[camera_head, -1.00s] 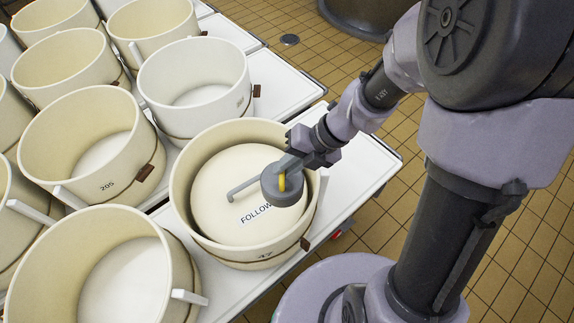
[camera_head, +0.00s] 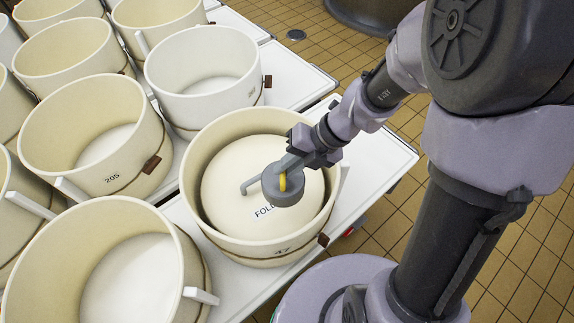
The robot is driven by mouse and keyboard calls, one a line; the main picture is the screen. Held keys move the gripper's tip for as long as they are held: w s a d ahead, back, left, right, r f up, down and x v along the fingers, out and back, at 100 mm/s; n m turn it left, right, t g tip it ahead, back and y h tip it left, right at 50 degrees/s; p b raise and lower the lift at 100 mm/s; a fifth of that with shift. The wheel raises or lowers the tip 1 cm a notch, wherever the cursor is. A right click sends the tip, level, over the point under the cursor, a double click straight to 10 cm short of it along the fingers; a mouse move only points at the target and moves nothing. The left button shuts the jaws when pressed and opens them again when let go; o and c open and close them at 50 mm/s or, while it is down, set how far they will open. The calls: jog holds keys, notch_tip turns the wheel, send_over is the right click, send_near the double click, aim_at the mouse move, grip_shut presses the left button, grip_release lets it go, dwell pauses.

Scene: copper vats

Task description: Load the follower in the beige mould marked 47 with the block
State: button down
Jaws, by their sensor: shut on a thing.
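The beige mould marked 47 (camera_head: 262,248) stands on the white table with a brown tag at its right. Its follower (camera_head: 226,200), a pale disc with a printed label, lies inside, below the rim. My gripper (camera_head: 300,160) reaches in from the upper right and is shut on the grey round block (camera_head: 290,193), which has a yellow mark. A thin grey bar sticks out to the left of the block. The block is over the follower's right part and hides the end of the label. I cannot tell whether it touches the follower.
A beige mould marked 205 (camera_head: 70,150), a white mould (camera_head: 200,100) and another beige mould (camera_head: 185,262) stand close around it. Several more are behind. A tiled floor (camera_head: 480,250) is open at the right.

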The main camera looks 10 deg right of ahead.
jog(key=shift+f+b, duration=3.2)
jog(key=shift+f, duration=1.75)
jog(key=shift+f, duration=0.7)
jog(key=c, duration=1.4)
grip_release()
jog(key=shift+o, duration=0.2)
notch_tip(320, 180, up, 7)
jog(key=p, duration=0.7)
jog(key=shift+r, duration=0.1)
